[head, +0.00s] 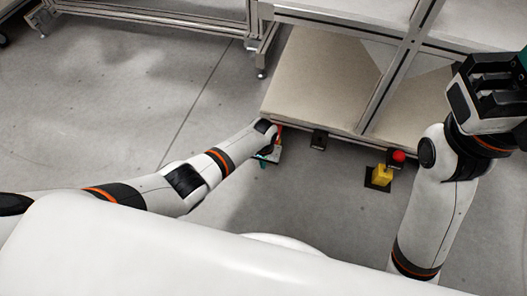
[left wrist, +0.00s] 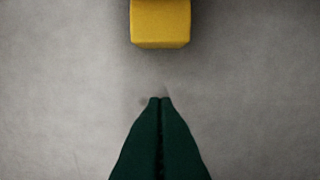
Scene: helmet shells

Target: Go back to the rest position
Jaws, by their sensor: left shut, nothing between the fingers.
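My left arm reaches from the left in the head view to the front edge of the workbench. My left gripper (head: 264,162) is mostly hidden behind its own wrist there, with a bit of teal finger showing. In the left wrist view its dark green fingers (left wrist: 160,99) are shut together and empty, over grey floor. My right arm is raised at the right of the head view. A teal bit of my right gripper (head: 522,58) shows at the right edge; its fingertips are out of frame. No helmet shell is in view.
A workbench (head: 320,78) with a metal frame stands ahead, close to my left gripper. A yellow box (head: 381,175) with a red button (head: 398,156) is at its front. A yellow block (left wrist: 160,24) shows ahead of the left fingers. Open grey floor (head: 120,110) lies left.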

